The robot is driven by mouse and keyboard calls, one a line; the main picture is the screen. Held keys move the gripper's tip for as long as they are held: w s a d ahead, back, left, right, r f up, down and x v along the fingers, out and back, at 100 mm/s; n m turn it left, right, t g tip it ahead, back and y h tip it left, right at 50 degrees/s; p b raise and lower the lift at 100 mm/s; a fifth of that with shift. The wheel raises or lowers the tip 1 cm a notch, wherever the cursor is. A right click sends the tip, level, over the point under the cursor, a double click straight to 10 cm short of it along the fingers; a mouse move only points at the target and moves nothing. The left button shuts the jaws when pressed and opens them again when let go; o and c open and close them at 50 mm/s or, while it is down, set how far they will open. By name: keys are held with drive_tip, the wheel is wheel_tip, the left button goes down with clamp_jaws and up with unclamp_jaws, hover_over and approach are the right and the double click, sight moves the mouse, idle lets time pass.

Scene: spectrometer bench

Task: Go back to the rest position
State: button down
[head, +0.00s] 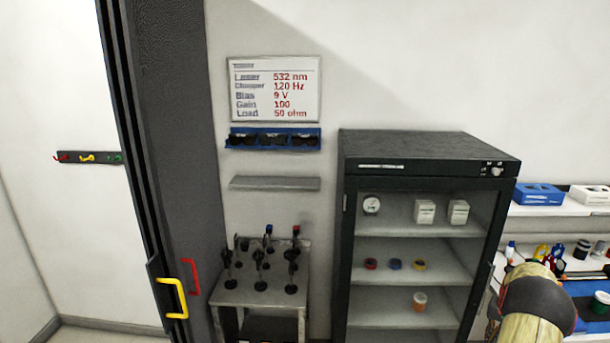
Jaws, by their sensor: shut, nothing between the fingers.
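My gripper is not in view. A rounded cream and dark part of my arm shows at the bottom right of the head view, in front of the right-hand bench. It hides part of that bench and stands close to the right side of the dark cabinet (430,153). Whether my gripper is near any object cannot be seen.
The cabinet's shelves hold a gauge, white boxes, tape rolls and a cup. A small grey table (258,292) carries several posts. A dark sliding door (178,150) has yellow and red handles. Blue and white boxes (538,194) stand on the right shelf.

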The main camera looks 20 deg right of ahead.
drive_tip(key=w+a+r+n+b, duration=0.1)
drive_tip(key=a+r, duration=0.5)
drive_tip(key=a, duration=0.6)
drive_tip(key=w+a+r+n+y+b, duration=0.1)
drive_tip(key=a+r, duration=0.4)
drive_tip(key=a, duration=0.7)
drive_tip(key=w+a+r+n+b, duration=0.1)
drive_tip(key=a+r, duration=0.5)
drive_tip(key=a, duration=0.6)
drive_tip(key=s+a+r+n+t+b, duration=0.1)
drive_tip(key=s+a+r+n, duration=0.1)
drive_tip(key=a, duration=0.9)
drive_tip(key=s+a+r+n+t+b, duration=0.1)
drive_tip(key=s+a, duration=0.4)
drive_tip(key=a, duration=0.6)
drive_tip(key=s+a+r+n+t+b, duration=0.2)
drive_tip(key=s+a+r+n, duration=0.2)
drive_tip(key=a, duration=0.8)
drive_tip(key=shift+s+r+n+b, duration=0.2)
drive_tip(key=shift+r+n+b, duration=0.15)
drive_tip(key=shift+n, duration=0.45)
drive_tip(key=shift+d, duration=0.15)
